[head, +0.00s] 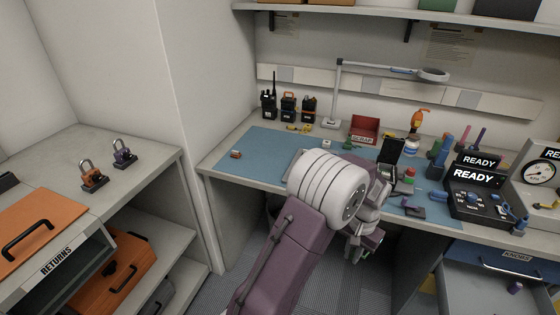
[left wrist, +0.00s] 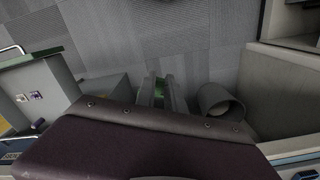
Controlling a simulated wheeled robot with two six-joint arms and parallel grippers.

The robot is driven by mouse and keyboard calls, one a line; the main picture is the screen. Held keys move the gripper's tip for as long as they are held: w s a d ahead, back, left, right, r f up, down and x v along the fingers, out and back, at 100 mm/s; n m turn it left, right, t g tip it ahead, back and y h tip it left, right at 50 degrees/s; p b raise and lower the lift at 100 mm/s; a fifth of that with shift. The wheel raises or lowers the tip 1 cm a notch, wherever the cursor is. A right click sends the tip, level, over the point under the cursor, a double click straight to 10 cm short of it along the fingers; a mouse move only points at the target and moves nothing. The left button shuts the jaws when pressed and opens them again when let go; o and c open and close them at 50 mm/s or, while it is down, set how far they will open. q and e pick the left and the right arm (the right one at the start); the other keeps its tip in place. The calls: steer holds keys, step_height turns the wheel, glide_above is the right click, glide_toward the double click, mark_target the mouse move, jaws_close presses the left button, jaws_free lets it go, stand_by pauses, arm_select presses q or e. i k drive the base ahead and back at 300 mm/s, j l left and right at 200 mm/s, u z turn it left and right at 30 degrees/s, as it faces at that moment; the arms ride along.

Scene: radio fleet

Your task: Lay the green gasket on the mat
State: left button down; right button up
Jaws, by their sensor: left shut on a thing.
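The blue mat (head: 255,152) lies on the workbench, its middle partly hidden behind my left arm. My left gripper (head: 362,248) hangs in front of the bench's front edge, below the bench top and off the mat. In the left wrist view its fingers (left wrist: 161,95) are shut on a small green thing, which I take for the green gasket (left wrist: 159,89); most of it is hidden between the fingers. The floor shows behind it. My right gripper is not in view.
A small orange part (head: 236,154) lies on the mat's left; that end is otherwise clear. Radios (head: 288,107), a lamp (head: 330,122) and a red scrap bin (head: 363,129) stand behind. A READY box (head: 475,180) stands right. The knobs drawer (head: 480,285) is open below.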

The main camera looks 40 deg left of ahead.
mark_target(261, 156)
steer(key=k+j+u, duration=0.1)
steer(key=j, duration=0.25)
steer(key=k+j, duration=0.15)
steer(key=j, duration=0.2)
steer(key=k+j+u, duration=0.15)
steer(key=j, duration=0.2)
steer(key=j+u, duration=0.1)
steer(key=j, duration=0.3)
